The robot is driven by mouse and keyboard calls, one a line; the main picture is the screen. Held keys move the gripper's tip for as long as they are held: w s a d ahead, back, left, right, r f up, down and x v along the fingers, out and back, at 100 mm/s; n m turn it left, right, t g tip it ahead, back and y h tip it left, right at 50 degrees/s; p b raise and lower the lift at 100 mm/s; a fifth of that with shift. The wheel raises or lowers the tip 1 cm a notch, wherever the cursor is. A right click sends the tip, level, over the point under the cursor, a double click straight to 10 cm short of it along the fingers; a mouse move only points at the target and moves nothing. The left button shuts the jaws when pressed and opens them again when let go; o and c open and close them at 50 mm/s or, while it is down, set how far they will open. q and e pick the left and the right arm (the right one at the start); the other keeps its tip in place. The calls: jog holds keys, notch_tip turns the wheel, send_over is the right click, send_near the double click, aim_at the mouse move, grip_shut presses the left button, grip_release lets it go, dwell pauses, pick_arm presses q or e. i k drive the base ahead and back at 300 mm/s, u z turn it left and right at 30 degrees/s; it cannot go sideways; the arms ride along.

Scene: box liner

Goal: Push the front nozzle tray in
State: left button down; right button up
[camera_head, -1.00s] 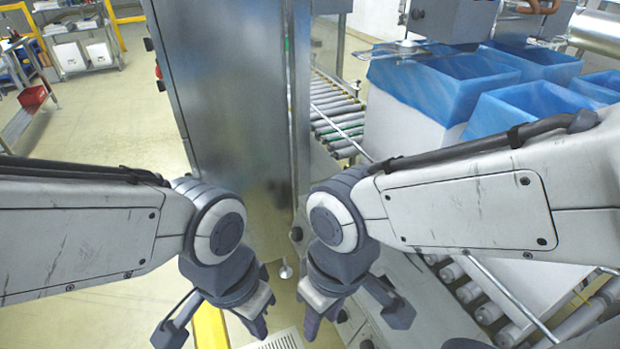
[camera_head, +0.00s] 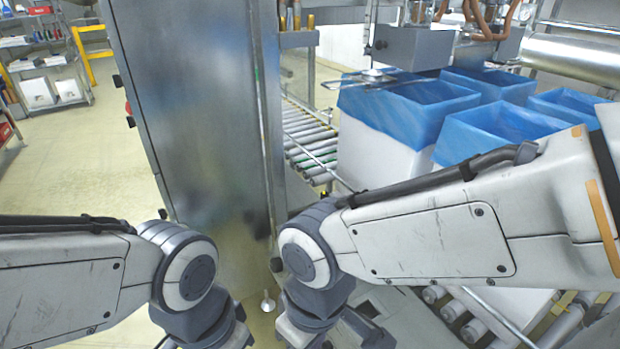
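A thin flat metal piece with a round disc on it (camera_head: 376,76) juts out to the left below a grey housing, over the nearest blue-lined box. It may be the front nozzle tray; I cannot tell for sure. My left gripper (camera_head: 205,338) is at the bottom edge, left of centre, with its fingers cut off by the frame. My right gripper (camera_head: 312,335) is at the bottom edge near the centre, its fingertips also out of frame. Both are well below and nearer than the metal piece, and nothing is seen held.
A tall steel cabinet (camera_head: 195,100) stands close ahead. Several white boxes with blue liners (camera_head: 400,110) stand at right, beside a roller conveyor (camera_head: 308,140). A grey housing with hoses (camera_head: 415,47) hangs above the boxes. Open floor (camera_head: 80,160) lies at left.

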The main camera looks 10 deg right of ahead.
aim_at(386, 79)
jog(key=z, duration=0.05)
jog(key=k, duration=0.5)
jog(key=u, duration=0.9)
jog(key=i, duration=1.45)
jog(key=z, duration=2.4)
